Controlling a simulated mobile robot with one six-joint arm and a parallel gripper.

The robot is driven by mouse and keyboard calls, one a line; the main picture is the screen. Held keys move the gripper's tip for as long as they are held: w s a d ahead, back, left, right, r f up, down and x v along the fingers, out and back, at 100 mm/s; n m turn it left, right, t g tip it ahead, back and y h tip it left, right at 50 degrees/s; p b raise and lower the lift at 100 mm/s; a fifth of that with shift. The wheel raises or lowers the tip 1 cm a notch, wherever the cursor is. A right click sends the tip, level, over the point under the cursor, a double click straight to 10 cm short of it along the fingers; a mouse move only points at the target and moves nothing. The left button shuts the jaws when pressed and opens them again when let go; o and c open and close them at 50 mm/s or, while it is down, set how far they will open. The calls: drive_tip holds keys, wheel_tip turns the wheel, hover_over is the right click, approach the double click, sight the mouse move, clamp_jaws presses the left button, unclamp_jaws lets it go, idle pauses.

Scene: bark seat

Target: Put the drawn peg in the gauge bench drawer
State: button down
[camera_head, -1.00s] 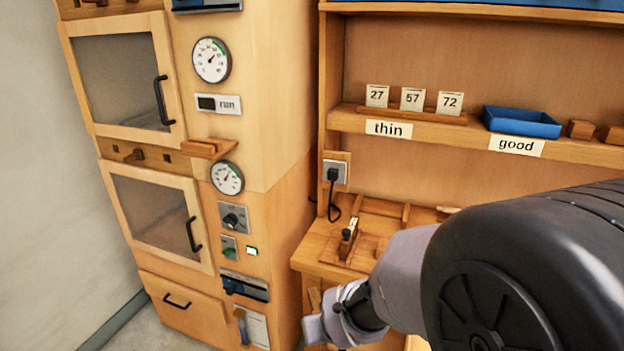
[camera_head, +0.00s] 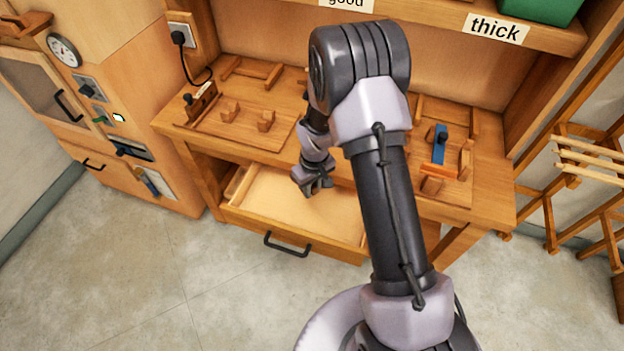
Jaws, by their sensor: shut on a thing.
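The gauge bench drawer (camera_head: 336,243) is pulled open below the worktop, with a black handle on its front. The part of its pale floor that shows looks bare. My gripper (camera_head: 313,187) hangs over the open drawer, near its back and just in front of the bench edge. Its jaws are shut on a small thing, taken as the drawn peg. The peg itself is too small and too covered by the fingers to make out. I cannot tell how high the gripper is above the drawer floor.
The worktop (camera_head: 268,140) overhangs the back of the drawer and bears wooden blocks and a blue-topped fixture (camera_head: 440,146). A cabinet (camera_head: 120,160) stands at left, a wooden rack (camera_head: 585,185) at right. The floor in front is clear.

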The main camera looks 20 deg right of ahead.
drive_tip(key=shift+a+f, duration=0.15)
drive_tip(key=shift+f, duration=0.1)
wheel_tip(320, 180, down, 8)
drive_tip(key=b, duration=0.6)
drive_tip(key=shift+f, duration=0.1)
drive_tip(key=c, duration=1.2)
unclamp_jaws()
drive_tip(key=r+p, duration=0.2)
drive_tip(key=r, duration=0.4)
drive_tip(key=s+r+p, duration=0.1)
drive_tip(key=r+p, duration=0.1)
drive_tip(key=r, duration=0.3)
drive_tip(key=r+p, duration=0.1)
drive_tip(key=r, duration=0.5)
drive_tip(key=shift+s+d+r+p, duration=0.15)
drive_tip(key=shift+d+r+p, duration=0.2)
drive_tip(key=shift+p, duration=0.05)
